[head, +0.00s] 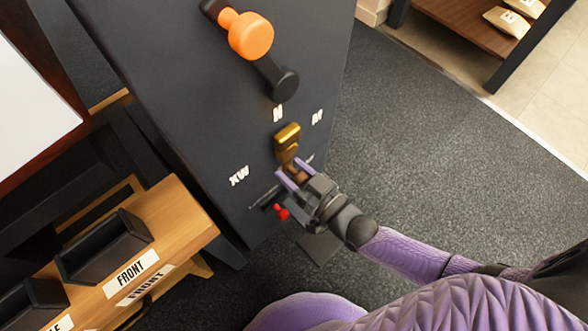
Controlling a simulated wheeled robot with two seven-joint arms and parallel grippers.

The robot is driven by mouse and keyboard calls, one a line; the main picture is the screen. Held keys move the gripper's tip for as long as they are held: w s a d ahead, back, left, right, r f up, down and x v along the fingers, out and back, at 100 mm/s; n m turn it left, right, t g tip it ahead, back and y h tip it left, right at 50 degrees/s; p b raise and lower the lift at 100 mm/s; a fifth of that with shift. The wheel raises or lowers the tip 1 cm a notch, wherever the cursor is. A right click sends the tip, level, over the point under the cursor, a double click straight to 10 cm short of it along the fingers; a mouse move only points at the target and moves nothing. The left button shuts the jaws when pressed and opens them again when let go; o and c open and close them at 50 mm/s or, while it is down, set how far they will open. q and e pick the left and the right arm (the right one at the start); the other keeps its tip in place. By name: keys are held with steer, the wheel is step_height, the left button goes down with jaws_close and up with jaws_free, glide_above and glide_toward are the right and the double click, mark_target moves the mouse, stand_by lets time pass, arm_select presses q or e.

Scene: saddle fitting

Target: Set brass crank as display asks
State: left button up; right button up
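The brass crank (287,137) sits on the front of a dark grey cabinet (200,100), among white size marks. I read N (278,114) above it, M (317,117) to the upper right and XW (239,176) to the lower left. My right gripper (291,170) is at the crank's lower end, its two purple fingers on either side of a small brown part. The fingers stand apart, but I cannot tell whether they press on that part. The gripper partly hides the panel below the crank. My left gripper is not in view. No readable display shows.
An orange knob (250,35) on a black lever is higher on the cabinet. A red part (281,211) shows below the gripper. A wooden bench (185,225) with black bins and a FRONT label stands at lower left. Grey carpet (430,150) at right is clear.

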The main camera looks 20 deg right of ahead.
jaws_close()
stand_by(1.1)
